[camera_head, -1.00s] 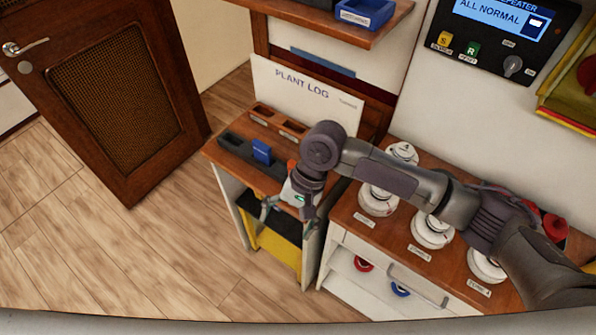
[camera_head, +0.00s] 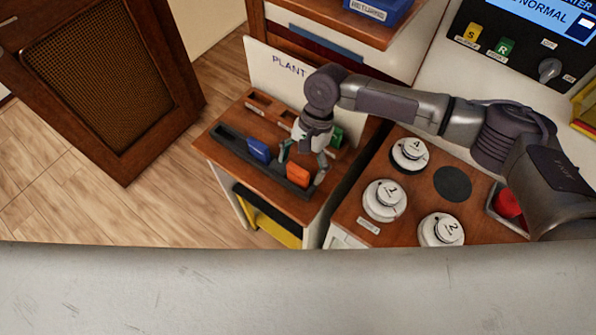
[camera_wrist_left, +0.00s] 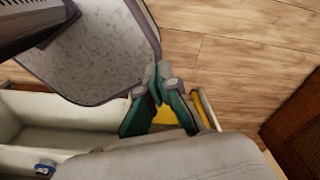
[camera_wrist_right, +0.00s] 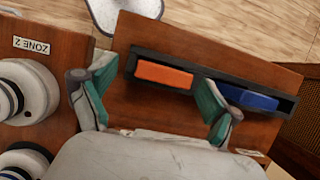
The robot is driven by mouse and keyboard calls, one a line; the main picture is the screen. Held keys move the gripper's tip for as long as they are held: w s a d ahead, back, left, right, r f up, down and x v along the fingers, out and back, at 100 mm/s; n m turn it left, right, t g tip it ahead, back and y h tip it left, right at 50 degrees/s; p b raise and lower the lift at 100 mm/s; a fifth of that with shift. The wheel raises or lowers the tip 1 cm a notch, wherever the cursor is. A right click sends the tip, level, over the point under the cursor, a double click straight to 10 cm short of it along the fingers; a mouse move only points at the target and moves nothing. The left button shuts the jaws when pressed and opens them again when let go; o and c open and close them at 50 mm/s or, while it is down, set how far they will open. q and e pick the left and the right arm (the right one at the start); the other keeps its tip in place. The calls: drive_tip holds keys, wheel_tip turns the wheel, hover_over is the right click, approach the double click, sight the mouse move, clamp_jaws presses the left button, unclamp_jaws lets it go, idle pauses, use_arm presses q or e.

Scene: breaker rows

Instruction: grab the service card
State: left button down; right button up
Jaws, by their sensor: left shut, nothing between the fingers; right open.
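An orange card (camera_head: 298,175) and a blue card (camera_head: 259,149) stand in a long dark slotted holder (camera_head: 231,132) on a small wooden stand. A green card (camera_head: 336,137) shows partly behind my right gripper. I cannot read which one is the service card. My right gripper (camera_head: 303,167) is open above the holder, around the orange card's place. In the right wrist view the orange card (camera_wrist_right: 164,75) lies between the open fingers (camera_wrist_right: 150,76), and the blue card (camera_wrist_right: 249,100) is right of them. My left gripper (camera_wrist_left: 161,72) is shut and empty, low beside a pale cabinet.
White zone detectors (camera_head: 384,200) stand on the wooden counter at right. A white plant log board (camera_head: 277,75) rises behind the stand.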

drive_tip(key=x, duration=0.2)
drive_tip(key=shift+w+a+f+p, duration=0.1)
drive_tip(key=shift+f+p, duration=0.2)
drive_tip(key=shift+f, duration=0.5)
drive_tip(key=c, duration=1.2)
use_arm(q)
drive_tip(key=shift+w+r, duration=0.6)
drive_tip(key=shift+w, duration=0.1)
use_arm(e)
drive_tip(key=shift+c, duration=0.2)
drive_tip(key=shift+r, duration=0.1)
